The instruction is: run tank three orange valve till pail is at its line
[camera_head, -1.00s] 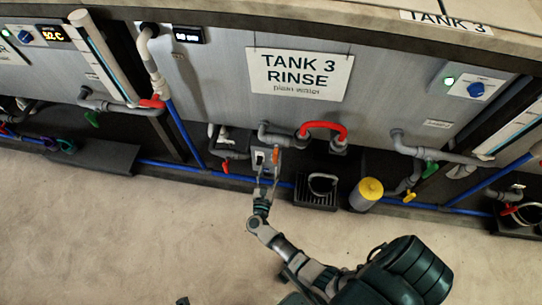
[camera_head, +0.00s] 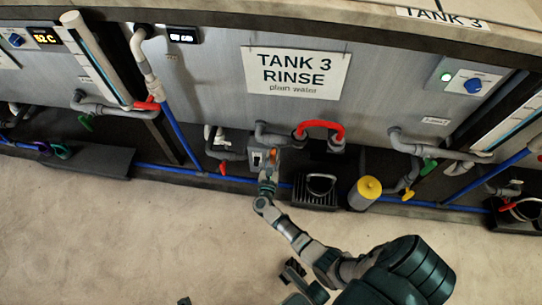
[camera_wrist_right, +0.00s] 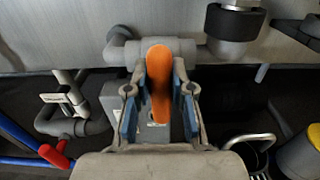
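The orange valve handle (camera_head: 272,154) is on the grey pipework under the TANK 3 RINSE sign (camera_head: 296,73). In the right wrist view the orange handle (camera_wrist_right: 160,82) stands upright between the blue-padded fingers of my right gripper (camera_wrist_right: 160,112). Gaps show on both sides of it, so the gripper is open around it. In the head view my right gripper (camera_head: 267,172) is at the valve. The pail (camera_head: 320,186), with a grey hoop handle, is in a black slotted tray just right of it. Its line and water level cannot be made out.
A red hose loop (camera_head: 320,128) arches above the pail. A yellow-topped canister (camera_head: 368,190) stands right of the tray. Red, green and yellow valve handles sit on neighbouring pipes. A blue pipe (camera_head: 160,168) runs low along the tanks. The floor in front is clear.

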